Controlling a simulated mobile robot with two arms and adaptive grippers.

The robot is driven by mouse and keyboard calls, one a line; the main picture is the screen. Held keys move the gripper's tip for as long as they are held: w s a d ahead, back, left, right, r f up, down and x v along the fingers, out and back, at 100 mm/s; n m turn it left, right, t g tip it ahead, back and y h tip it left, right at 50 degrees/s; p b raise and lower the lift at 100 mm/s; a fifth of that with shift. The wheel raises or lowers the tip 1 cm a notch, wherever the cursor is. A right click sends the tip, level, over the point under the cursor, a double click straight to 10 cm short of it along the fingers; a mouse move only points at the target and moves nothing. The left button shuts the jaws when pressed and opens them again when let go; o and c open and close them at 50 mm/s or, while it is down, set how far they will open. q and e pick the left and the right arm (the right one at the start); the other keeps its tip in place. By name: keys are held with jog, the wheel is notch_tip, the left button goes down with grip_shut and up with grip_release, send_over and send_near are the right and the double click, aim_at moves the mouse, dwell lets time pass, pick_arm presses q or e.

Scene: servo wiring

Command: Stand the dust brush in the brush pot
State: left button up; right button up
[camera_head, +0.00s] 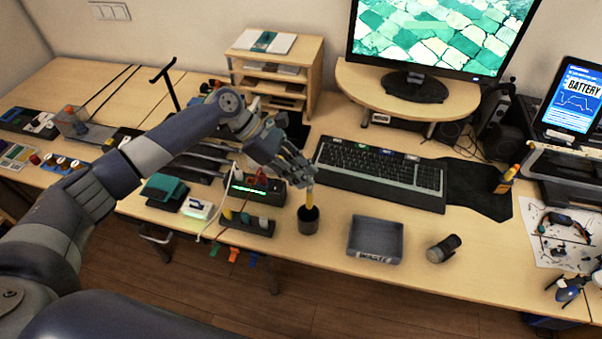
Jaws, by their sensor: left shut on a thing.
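The dust brush (310,198) shows as a short yellow upright piece between my left gripper and the brush pot. My left gripper (307,181) is shut on its upper part, which the fingers hide. The brush pot (308,222) is a small dark round cup standing on the desk, directly below the gripper. The brush's lower end meets the pot's mouth in the picture; how deep it sits inside cannot be seen. My right gripper is not in view.
A grey waste tray (375,240) stands right of the pot, with a dark cylinder (443,248) beyond it. A keyboard (381,170) lies behind. A black box with green lights (255,190) and a dark tool holder (246,224) stand left of the pot.

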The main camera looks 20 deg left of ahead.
pick_arm(q)
notch_tip(320, 180, down, 7)
jog(key=b, duration=0.1)
dwell(0.7)
jog(key=o, duration=1)
jog(key=shift+o, duration=0.2)
jog(key=shift+a, duration=0.1)
jog(key=v, duration=1.2)
